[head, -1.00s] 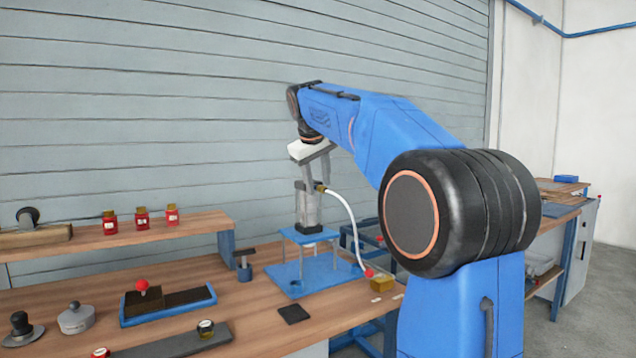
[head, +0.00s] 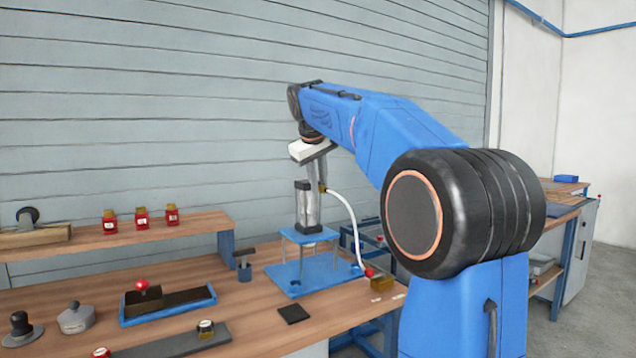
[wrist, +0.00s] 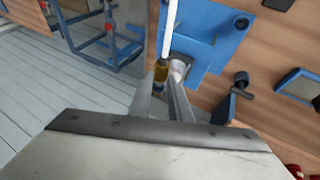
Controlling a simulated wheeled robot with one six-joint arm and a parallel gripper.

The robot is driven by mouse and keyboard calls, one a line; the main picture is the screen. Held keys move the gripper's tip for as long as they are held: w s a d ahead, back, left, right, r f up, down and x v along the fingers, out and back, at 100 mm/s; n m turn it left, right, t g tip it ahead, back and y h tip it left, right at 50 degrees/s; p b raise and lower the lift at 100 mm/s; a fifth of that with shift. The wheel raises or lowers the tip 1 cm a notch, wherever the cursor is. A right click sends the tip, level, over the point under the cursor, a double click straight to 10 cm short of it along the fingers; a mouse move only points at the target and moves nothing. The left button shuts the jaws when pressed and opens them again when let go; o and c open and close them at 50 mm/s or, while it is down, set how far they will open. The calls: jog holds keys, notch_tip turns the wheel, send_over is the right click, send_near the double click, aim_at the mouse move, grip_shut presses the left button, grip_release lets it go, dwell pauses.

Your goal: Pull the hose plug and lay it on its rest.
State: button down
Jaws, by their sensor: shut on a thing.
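The hose plug is a brass-coloured fitting (wrist: 161,72) on the end of a white hose (head: 347,210). My gripper (wrist: 165,85) is shut on the plug, seen between the two fingers in the wrist view. In the head view the plug sits just right of the upright grey cylinder (head: 308,208) on the blue stand (head: 310,237). A small gap seems to show between plug and cylinder. The hose curves down to a red fitting at a brass-coloured block (head: 382,283) on the bench. I cannot tell which thing is the rest.
A blue base plate (head: 325,273) lies under the stand. A dark square pad (head: 293,313) lies in front of it. A blue holder with a dark tool (head: 244,268) stands to the left. A shelf (head: 150,235) carries several red items.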

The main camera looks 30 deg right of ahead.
aim_at(328, 192)
jog(key=shift+s, duration=2.25)
